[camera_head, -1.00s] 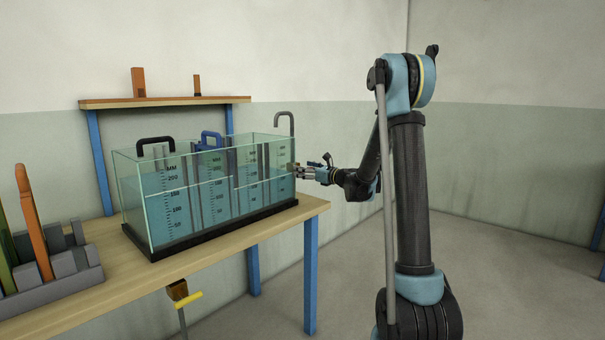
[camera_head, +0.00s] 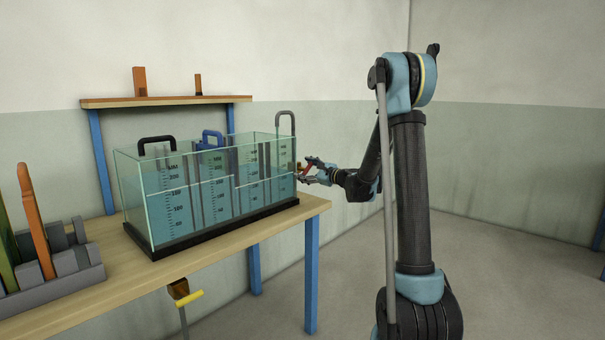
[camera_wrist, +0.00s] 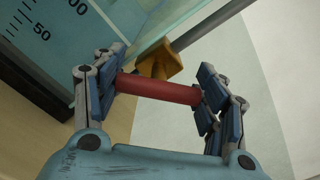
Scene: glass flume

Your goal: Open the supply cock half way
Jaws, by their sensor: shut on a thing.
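The supply cock shows as a small brass body (camera_head: 298,166) at the right end of the glass tank (camera_head: 150,215), with a red handle (camera_head: 308,167). In the wrist view the brass body (camera_wrist: 157,62) joins a grey pipe, and the red bar handle (camera_wrist: 160,90) spans between my fingers. My gripper (camera_head: 311,172) is at the handle, shut on it, with a finger pad at each end of the bar in the wrist view (camera_wrist: 162,88). In the head view the handle looks tilted. Its exact angle is hard to tell.
The tank stands on a wooden table (camera_head: 130,275), holding water and several dividers. A yellow-handled fitting (camera_head: 189,299) hangs below the table's front edge. A grey rack (camera_head: 62,277) with coloured tools is at left. The floor (camera_head: 500,260) to the right is clear.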

